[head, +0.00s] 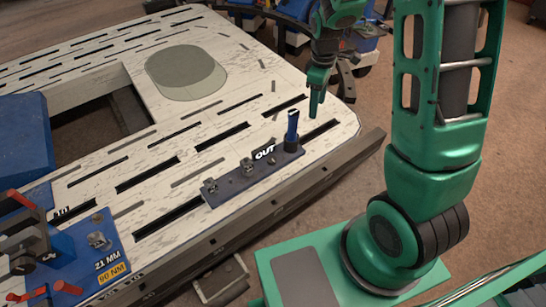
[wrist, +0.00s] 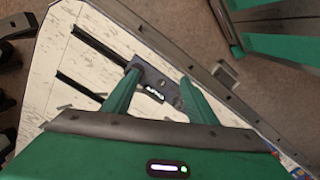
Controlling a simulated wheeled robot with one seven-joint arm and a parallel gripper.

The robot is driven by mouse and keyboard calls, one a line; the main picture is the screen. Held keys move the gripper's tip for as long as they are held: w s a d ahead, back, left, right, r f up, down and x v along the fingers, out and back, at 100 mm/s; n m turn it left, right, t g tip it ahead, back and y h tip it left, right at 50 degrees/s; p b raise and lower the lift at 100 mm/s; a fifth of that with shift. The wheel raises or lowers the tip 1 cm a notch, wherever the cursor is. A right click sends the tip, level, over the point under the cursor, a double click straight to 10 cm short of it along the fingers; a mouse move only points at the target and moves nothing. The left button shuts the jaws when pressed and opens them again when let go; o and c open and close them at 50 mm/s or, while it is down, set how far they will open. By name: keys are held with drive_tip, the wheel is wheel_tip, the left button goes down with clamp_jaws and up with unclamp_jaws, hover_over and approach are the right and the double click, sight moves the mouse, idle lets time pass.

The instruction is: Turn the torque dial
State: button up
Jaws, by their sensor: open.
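A dark blue plate (head: 232,184) lies on the bench's near edge, with metal clips and a white "OUT" label. A blue upright handle on a dark round base (head: 291,132) stands at its right end. A blue panel (head: 85,262) at lower left reads "21 MM" and "90 NM" and has a small metal fitting. I cannot tell which part is the torque dial. My gripper (head: 315,108) points down, above and right of the upright handle, apart from it. In the wrist view my gripper (wrist: 158,88) is open, with the plate (wrist: 153,76) showing between its fingers.
The pale slotted bench top (head: 150,130) has a rectangular opening and a grey-green oval pad (head: 187,72). Red-handled clamps (head: 25,225) stand at the left. A dark rail (head: 250,215) runs along the near edge. Blue equipment stands behind my arm. The bench around the oval pad is clear.

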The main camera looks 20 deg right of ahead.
drive_tip(key=w+a+f+n, duration=0.5)
drive_tip(key=w+f, duration=0.1)
drive_tip(key=f, duration=0.4)
drive_tip(key=n, duration=0.6)
hover_over(272, 158)
wheel_tip(272, 158, down, 15)
wheel_tip(272, 158, down, 10)
drive_tip(key=shift+s+a+r, duration=0.1)
drive_tip(key=shift+s+r, duration=0.05)
drive_tip(key=shift+r, duration=0.1)
drive_tip(key=c, duration=1.1)
drive_tip(key=shift+o, duration=0.2)
drive_tip(key=shift+m, duration=0.3)
